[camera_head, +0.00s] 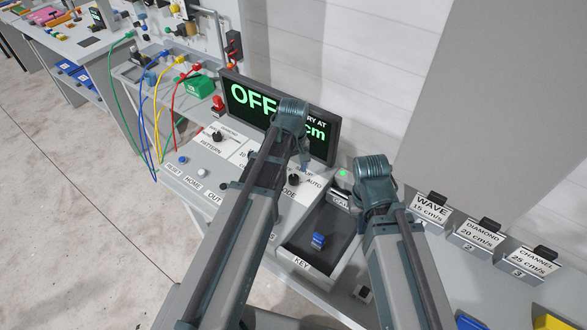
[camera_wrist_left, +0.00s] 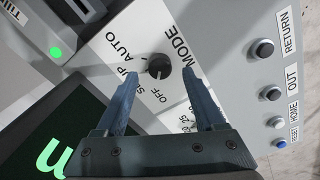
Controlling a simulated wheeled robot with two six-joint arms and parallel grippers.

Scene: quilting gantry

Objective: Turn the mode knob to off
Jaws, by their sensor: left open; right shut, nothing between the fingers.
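The mode knob (camera_wrist_left: 159,66) is small, round and black on a white panel lettered MODE, OFF, AUTO and a partly covered SETUP. It also shows in the head view (camera_head: 294,179). Its pointer is too small to read surely. My left gripper (camera_wrist_left: 161,74) is open, its two fingers on either side of the knob in the wrist view; contact cannot be told. In the head view my left gripper (camera_head: 304,160) is over the panel, partly hidden by its wrist. My right gripper (camera_head: 366,205) is shut and empty near the key tray, its fingers mostly hidden.
A dark screen (camera_head: 240,98) behind the panel shows green OFF, partly covered by my left arm. Push buttons (camera_wrist_left: 264,50) line the panel's edge. Label holders (camera_head: 431,209) stand at right.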

